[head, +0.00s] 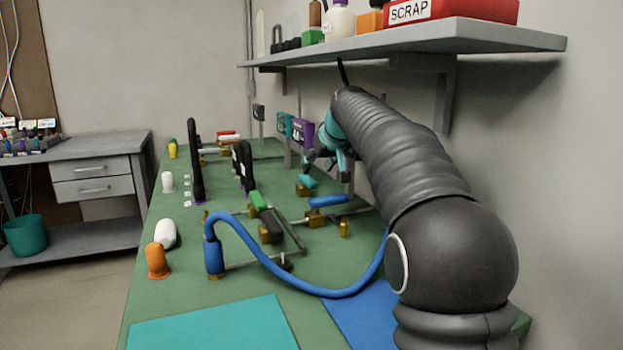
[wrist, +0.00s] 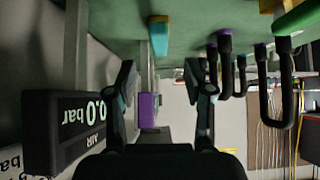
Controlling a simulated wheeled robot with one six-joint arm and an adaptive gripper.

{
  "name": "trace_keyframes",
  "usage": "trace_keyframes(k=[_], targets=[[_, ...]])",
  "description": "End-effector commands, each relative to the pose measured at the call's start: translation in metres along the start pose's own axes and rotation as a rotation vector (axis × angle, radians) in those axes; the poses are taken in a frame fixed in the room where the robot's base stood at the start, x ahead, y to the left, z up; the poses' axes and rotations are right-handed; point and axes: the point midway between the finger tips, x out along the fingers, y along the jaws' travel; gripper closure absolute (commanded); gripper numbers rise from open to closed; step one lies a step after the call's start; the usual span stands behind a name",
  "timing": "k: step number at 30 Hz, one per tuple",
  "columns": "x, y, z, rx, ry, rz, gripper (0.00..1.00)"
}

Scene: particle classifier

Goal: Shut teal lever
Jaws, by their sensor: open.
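The teal lever (head: 308,182) sits on a brass valve body (head: 304,191) at the right side of the green bench, in the head view. In the wrist view the teal lever (wrist: 159,40) shows near the top middle, beyond the fingers. My gripper (head: 328,165) is just above and to the right of the lever in the head view, partly hidden by my arm. In the wrist view my gripper (wrist: 160,82) has its two fingers wide apart with nothing held. The lever appears clear of both fingers.
A blue lever (head: 327,201) and a green lever (head: 258,200) stand nearby. A blue hose (head: 290,285) arches across the bench. A grey shelf (head: 440,40) overhangs my arm. A 0.0 bar display (wrist: 70,130) is beside the left finger, and black loops (wrist: 285,85) lie right.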

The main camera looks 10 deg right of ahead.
Motion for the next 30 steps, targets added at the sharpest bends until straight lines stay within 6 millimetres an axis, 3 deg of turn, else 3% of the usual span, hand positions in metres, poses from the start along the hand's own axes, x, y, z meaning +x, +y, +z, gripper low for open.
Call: trace_keyframes(k=[6,12,25,26,30], targets=[[0.040,0.001,0.000,0.001,-0.002,0.001,0.48],[0.065,0.002,0.000,0.002,-0.001,0.002,0.48],[0.074,0.002,0.000,0.002,0.001,0.003,0.48],[0.074,0.002,0.000,0.002,0.001,0.003,0.50],[0.074,0.002,0.000,0.002,0.001,0.003,0.85]])
